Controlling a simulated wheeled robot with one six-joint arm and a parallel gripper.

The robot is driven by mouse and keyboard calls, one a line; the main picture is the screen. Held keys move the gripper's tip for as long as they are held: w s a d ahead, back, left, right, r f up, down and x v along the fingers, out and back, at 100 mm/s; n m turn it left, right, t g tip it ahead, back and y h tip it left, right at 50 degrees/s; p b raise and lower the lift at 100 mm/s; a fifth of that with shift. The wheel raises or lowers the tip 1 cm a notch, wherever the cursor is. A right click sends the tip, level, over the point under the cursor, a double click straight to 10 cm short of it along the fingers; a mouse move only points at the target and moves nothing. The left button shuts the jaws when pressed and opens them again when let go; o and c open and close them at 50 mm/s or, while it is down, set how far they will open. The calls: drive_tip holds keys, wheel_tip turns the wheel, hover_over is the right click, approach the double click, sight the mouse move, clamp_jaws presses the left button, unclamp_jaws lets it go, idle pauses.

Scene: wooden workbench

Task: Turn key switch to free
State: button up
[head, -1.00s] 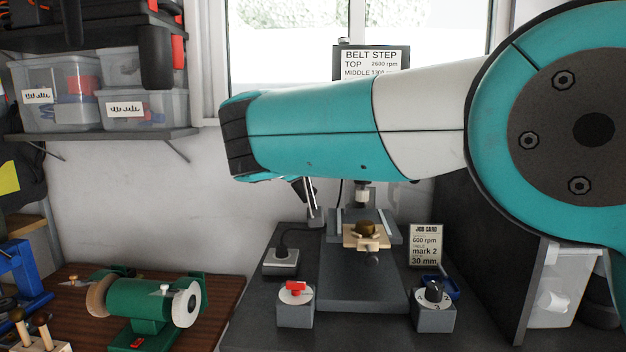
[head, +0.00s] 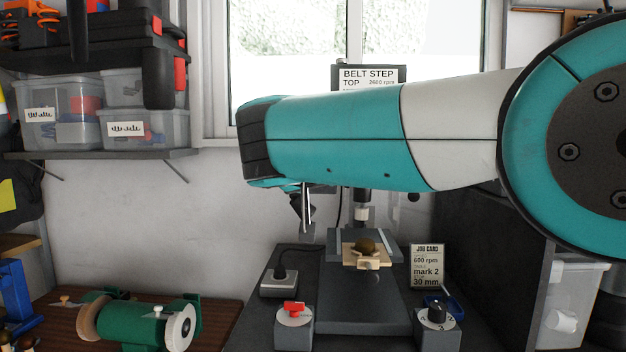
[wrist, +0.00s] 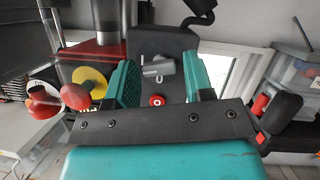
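In the wrist view, a grey lever-like knob (wrist: 157,67) sits on a dark panel (wrist: 160,42), with white marks like "I" and "0" beside it. It looks like the key switch, but I cannot read a "free" label. A red round button (wrist: 157,100) is on the panel just below it. My gripper (wrist: 161,78) is open, its two teal fingers apart on either side of the knob in the picture. I cannot tell any contact or the exact depth.
Below my arm are a work table with a wooden piece (head: 368,263), a red-knobbed box (head: 293,318), a black-knobbed box (head: 437,330) and a job card (head: 427,265). A green grinder (head: 130,325) stands left. A red mushroom knob on a yellow disc (wrist: 91,79) shows left of the fingers.

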drive_tip(key=shift+o, duration=0.7)
drive_tip(key=b+v, duration=0.1)
drive_tip(key=v, duration=1.6)
drive_tip(key=shift+s, duration=0.2)
